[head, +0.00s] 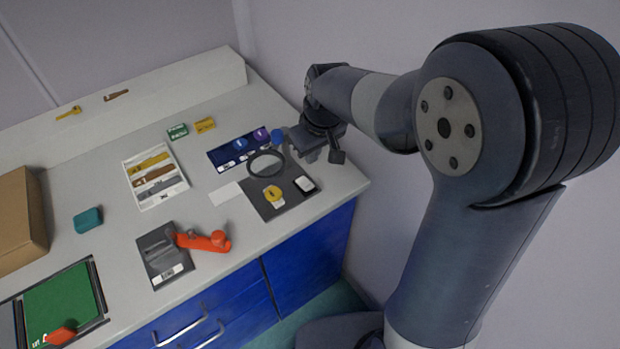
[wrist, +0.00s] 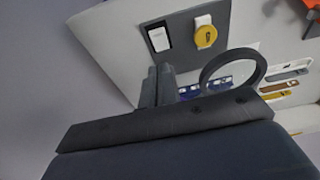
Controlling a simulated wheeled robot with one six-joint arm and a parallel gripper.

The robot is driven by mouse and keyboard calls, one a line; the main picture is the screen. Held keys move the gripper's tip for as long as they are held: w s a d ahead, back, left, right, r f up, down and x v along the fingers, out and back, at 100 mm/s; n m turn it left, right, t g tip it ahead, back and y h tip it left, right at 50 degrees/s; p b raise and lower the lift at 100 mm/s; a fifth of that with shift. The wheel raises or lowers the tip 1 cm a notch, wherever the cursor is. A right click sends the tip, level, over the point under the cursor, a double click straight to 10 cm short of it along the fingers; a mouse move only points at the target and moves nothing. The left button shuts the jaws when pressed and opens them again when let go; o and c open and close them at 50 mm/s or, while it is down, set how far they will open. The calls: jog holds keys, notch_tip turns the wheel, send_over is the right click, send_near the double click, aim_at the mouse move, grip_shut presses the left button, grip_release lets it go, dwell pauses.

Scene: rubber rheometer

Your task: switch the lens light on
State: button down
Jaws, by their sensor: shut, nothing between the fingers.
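The lens is a dark ring magnifier (head: 266,165) standing over a dark mat (head: 277,208) near the right end of the bench; its ring (wrist: 232,70) also shows in the wrist view. A small black piece with a white face (head: 305,184) lies at the mat's right edge, and it also shows in the wrist view (wrist: 158,37). I cannot tell whether it is the light's switch. No glow shows at the lens. My gripper (head: 308,154) is shut and empty, above the bench beside the ring. Its fingers (wrist: 158,80) point towards the mat area.
A yellow round watch-like item (head: 272,195) lies on the mat. A blue case (head: 225,155) is behind the ring, and a white tray of straps (head: 136,182) is further left. An orange-red tool (head: 205,241) lies at the front. The bench's right edge is close to my gripper.

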jog(key=p, duration=0.1)
send_near(309, 187)
jog(key=x, duration=0.5)
jog(key=shift+w+a+f, duration=0.2)
jog(key=shift+w, duration=0.15)
jog(key=shift+f, duration=0.65)
jog(key=b, duration=0.1)
jog(key=f+b, duration=0.1)
jog(key=b, duration=0.1)
jog(key=shift+s+d+f+t+y, duration=0.1)
jog(key=shift+s+t+y, duration=0.05)
jog(key=shift+t+y, duration=0.15)
jog(key=shift+r, duration=0.3)
jog(key=shift+w+a+r+p, duration=0.4)
jog(key=shift+w+r+p, duration=0.1)
jog(key=shift+w, duration=0.1)
